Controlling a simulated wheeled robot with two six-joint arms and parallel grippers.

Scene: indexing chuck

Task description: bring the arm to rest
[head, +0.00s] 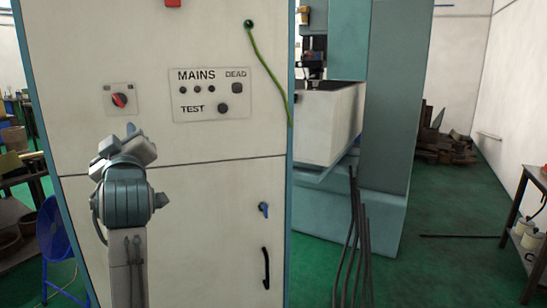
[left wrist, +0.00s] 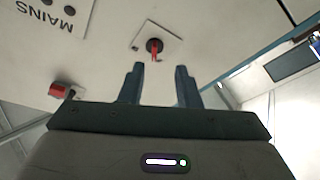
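My left gripper (head: 122,141) is raised in front of the pale cabinet (head: 180,220), just below the red rotary switch (head: 119,100) on its small plate. In the left wrist view the gripper (left wrist: 160,82) is open, with two dark fingers apart and nothing between them. The red switch (left wrist: 155,48) shows beyond the fingertips, apart from them. In the head view the forearm hangs below the gripper against the cabinet front. My right gripper is in neither view.
A MAINS/TEST panel (head: 209,94) sits right of the switch. A green cable (head: 269,70) hangs from the cabinet. A blue key (head: 264,209) and black handle (head: 266,268) are lower right.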

